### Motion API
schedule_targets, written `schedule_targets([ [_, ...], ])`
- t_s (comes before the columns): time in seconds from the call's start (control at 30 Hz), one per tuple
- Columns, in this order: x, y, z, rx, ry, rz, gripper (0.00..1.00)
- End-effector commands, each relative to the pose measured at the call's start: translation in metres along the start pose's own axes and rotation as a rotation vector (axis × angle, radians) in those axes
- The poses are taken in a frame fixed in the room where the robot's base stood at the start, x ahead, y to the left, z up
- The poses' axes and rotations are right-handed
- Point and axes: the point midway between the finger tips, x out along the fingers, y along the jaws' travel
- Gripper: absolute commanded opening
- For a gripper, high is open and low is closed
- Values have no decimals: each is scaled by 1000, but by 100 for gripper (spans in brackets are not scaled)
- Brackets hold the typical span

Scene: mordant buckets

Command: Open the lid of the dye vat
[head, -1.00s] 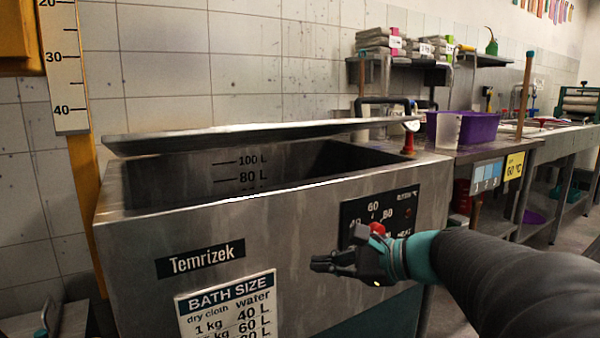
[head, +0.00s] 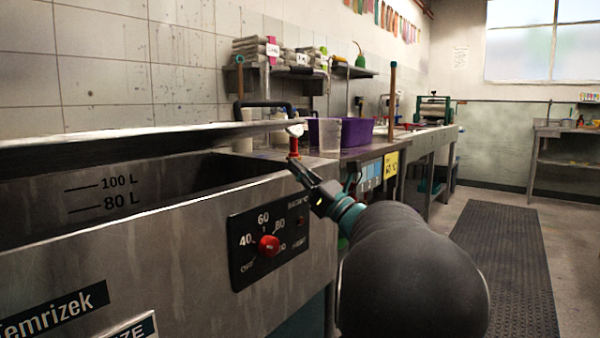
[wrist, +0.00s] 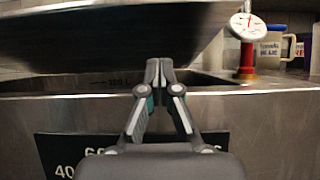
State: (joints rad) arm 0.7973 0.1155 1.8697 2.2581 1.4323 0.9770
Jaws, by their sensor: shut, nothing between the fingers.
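The steel dye vat (head: 200,235) fills the left of the head view, with litre marks on its inner back wall. Its lid (head: 130,143) stands partly raised over it, leaving a wide gap at the front. The lid's underside (wrist: 110,45) shows dark across the top of the wrist view. My gripper (head: 294,168) is shut and empty, near the vat's right front corner, above the red-knobbed control panel (head: 268,247). In the wrist view my gripper (wrist: 159,66) points over the vat's front rim (wrist: 75,102), below the lid. I cannot tell if it touches the lid.
A dial thermometer on a red stem (head: 294,143) stands at the vat's right end. Behind it are a clear beaker (head: 326,136) and a purple tub (head: 358,131) on the counter. A dark floor mat (head: 500,260) lies on open floor at the right.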

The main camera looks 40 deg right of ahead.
Motion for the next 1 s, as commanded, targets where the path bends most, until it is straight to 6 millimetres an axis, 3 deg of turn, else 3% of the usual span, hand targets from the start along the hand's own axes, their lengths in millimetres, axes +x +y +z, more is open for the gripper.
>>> schedule_targets([
  [0.3,61,1,0,1,1,3,0],
  [0.4,71,1,12,-3,0,2,0],
  [0.63,86,1,26,-2,1,1,0],
  [1.0,88,1,28,-1,1,1,0],
])
